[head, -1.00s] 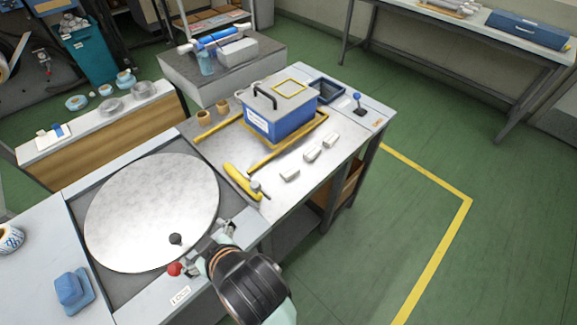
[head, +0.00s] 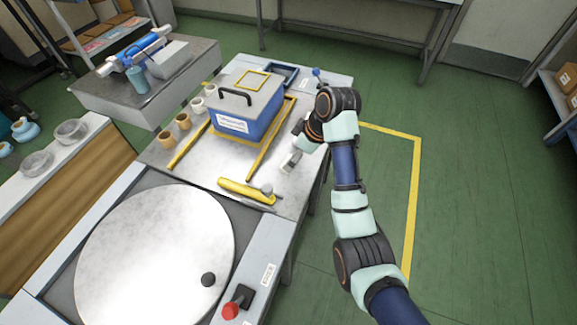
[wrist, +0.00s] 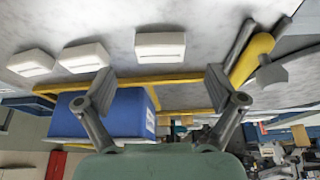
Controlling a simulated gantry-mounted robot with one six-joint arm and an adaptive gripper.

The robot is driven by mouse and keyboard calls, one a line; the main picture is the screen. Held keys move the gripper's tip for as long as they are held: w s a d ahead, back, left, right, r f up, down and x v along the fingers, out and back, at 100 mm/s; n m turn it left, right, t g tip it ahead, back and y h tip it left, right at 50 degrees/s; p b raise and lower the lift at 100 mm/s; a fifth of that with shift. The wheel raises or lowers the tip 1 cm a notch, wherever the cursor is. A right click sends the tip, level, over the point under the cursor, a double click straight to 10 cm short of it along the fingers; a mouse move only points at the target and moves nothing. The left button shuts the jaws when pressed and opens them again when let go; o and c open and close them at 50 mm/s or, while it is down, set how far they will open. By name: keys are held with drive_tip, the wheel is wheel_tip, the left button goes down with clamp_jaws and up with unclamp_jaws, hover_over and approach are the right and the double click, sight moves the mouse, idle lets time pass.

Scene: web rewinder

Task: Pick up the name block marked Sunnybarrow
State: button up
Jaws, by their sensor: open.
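Three white name blocks lie in a row on the metal bench top in the wrist view: a left one (wrist: 30,62), a middle one (wrist: 84,57) and a right one (wrist: 160,46). Their lettering is too small to read, so I cannot tell which is marked Sunnybarrow. My gripper (wrist: 158,88) is open and empty, its fingers spread wide. In the wrist view the right block lies beyond the gap between them, apart from both. In the head view my gripper (head: 294,157) is low over the bench's right side, where my arm hides most of the row.
A yellow-handled tool (head: 245,193) lies in front. A large round disc (head: 155,255) and a red knob (head: 230,311) are nearer. Green floor is open at right.

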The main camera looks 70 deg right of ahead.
drive_tip(key=b+x, duration=0.2)
drive_tip(key=x, duration=0.2)
drive_tip(key=shift+w+f+b, duration=0.15)
drive_tip(key=shift+f+b, duration=0.15)
drive_tip(key=shift+f, duration=0.05)
drive_tip(key=shift+r, duration=0.1)
drive_tip(key=shift+c, duration=0.5)
drive_tip(key=c, duration=1)
wheel_tip(320, 180, up, 20)
drive_tip(key=p, duration=1.5)
